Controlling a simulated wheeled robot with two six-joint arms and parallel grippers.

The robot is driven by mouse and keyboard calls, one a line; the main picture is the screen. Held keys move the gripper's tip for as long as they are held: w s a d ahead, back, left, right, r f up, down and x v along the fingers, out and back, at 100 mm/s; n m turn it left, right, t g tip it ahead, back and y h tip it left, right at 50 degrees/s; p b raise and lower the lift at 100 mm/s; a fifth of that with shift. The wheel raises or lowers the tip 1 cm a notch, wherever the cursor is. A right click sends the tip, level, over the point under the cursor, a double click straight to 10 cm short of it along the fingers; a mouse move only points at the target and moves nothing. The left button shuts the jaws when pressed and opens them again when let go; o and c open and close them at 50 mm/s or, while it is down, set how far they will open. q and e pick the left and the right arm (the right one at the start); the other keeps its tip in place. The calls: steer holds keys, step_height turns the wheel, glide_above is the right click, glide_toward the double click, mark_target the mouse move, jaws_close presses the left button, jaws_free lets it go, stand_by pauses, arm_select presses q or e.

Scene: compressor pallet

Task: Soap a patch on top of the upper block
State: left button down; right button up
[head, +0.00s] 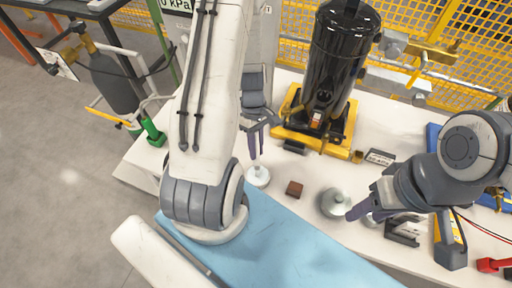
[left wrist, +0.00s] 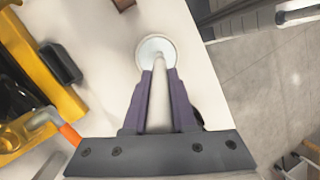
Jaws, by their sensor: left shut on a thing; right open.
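My left gripper (head: 255,143) is shut on a slim white rod-like handle (left wrist: 160,95), which runs between its purple fingers. The handle points down at a round white disc (left wrist: 156,50), also seen on the table in the head view (head: 258,176). I cannot tell whether the handle touches the disc or is part of it. My right gripper (head: 364,202) is open near a grey round dish-like thing (head: 335,202). Grey metal blocks (head: 391,45) sit on the pipework behind the table; I cannot tell which is the upper block.
A black cylinder (head: 326,65) stands on a yellow base (head: 338,145) at the back. A small brown block (head: 294,189) lies right of the white disc. A blue mat (head: 270,245) covers the front. Yellow mesh fencing (head: 475,50) stands behind. A small labelled box (head: 380,157) lies at right.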

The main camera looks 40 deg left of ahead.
mark_target(256, 137)
arm_select(q)
steer(key=shift+r+p, duration=3)
steer(key=shift+r, duration=0.35)
steer(key=shift+f, duration=0.1)
steer(key=shift+w, duration=0.1)
